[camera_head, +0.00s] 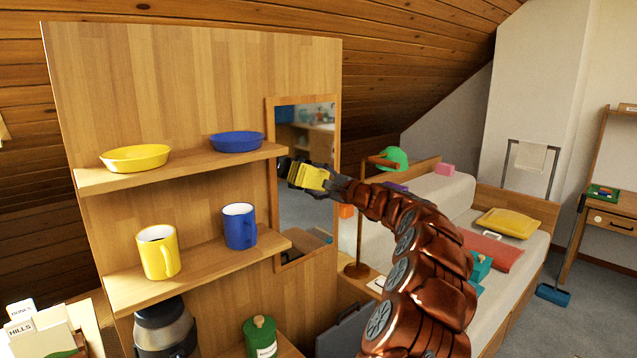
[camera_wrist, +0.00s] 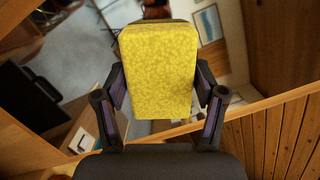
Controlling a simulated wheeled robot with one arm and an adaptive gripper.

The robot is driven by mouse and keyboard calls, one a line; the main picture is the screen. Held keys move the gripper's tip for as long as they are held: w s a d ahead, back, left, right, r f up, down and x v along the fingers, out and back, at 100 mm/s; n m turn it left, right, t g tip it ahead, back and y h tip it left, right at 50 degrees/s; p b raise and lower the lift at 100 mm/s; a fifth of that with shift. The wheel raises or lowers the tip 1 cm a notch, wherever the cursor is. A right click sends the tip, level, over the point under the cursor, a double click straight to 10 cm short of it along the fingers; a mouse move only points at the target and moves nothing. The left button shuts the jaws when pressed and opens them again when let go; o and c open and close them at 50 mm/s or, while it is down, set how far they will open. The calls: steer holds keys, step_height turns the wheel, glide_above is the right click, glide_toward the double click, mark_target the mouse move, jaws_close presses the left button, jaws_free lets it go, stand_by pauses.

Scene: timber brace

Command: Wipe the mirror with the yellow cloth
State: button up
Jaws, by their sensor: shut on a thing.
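The mirror (camera_head: 310,215) is a tall narrow pane in a wooden frame, fixed to the right part of the wooden shelf panel. My gripper (camera_head: 322,181) is in front of the upper middle of the mirror. It is shut on the yellow cloth (camera_head: 308,177), which looks like a folded, thick pad. In the wrist view the yellow cloth (camera_wrist: 157,68) sits between both fingers and hides part of what lies behind it. A dark reflection of the gripper shows just left of the cloth. I cannot tell whether the cloth touches the glass.
The upper shelf (camera_head: 190,167), with a yellow bowl (camera_head: 136,158) and blue bowl (camera_head: 237,141), ends close to the mirror's left edge. The lower shelf holds a yellow mug (camera_head: 158,252) and blue mug (camera_head: 239,226). A stand with a green cap (camera_head: 394,158) is right of the mirror.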

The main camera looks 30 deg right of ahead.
steer(key=shift+a, duration=0.4)
steer(key=shift+s, duration=0.1)
steer(key=a+b+v, duration=0.1)
steer(key=b+v, duration=0.1)
steer(key=v, duration=0.7)
steer(key=shift+r, duration=0.25)
stand_by(0.4)
steer(key=shift+s+a, duration=0.15)
stand_by(0.4)
